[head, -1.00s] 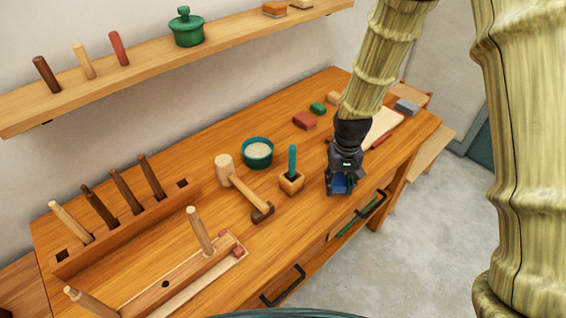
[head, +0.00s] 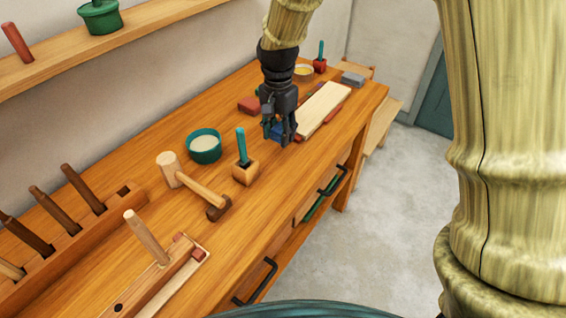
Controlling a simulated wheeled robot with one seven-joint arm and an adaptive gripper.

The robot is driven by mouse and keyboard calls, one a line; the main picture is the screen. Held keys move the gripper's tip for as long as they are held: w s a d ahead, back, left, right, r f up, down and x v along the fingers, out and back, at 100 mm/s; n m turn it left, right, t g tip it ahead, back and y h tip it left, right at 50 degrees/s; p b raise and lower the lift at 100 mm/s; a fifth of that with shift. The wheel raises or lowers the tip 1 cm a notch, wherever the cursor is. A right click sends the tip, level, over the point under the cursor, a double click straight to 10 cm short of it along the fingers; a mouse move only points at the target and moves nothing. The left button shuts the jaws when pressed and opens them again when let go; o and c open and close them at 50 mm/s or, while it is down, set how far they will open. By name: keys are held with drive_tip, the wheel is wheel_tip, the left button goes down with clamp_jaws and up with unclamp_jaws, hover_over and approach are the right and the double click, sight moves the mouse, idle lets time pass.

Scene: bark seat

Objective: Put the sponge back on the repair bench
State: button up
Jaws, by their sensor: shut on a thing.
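My gripper (head: 280,138) is over the repair bench (head: 235,215), towards its far half, pointing down. It is shut on a small blue block, the sponge (head: 277,131). The fingers hide most of the sponge. It is at or just above the bench top; I cannot tell whether it touches. A pale board (head: 323,108) lies just to its right, and a red block (head: 249,105) lies behind it to the left.
A grey block (head: 352,79) and yellowish dish (head: 303,71) are at the far end. Bare wood lies in front of the gripper.

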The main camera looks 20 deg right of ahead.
sight(280, 165)
drive_tip(key=shift+f+p, duration=0.8)
drive_tip(key=shift+f, duration=4.05)
drive_tip(key=o, duration=0.8)
drive_tip(key=shift+f, duration=0.1)
drive_tip(key=shift+o, duration=0.2)
wheel_tip(280, 165, up, 12)
drive_tip(key=shift+r+b, duration=0.15)
drive_tip(key=shift+b, duration=0.9)
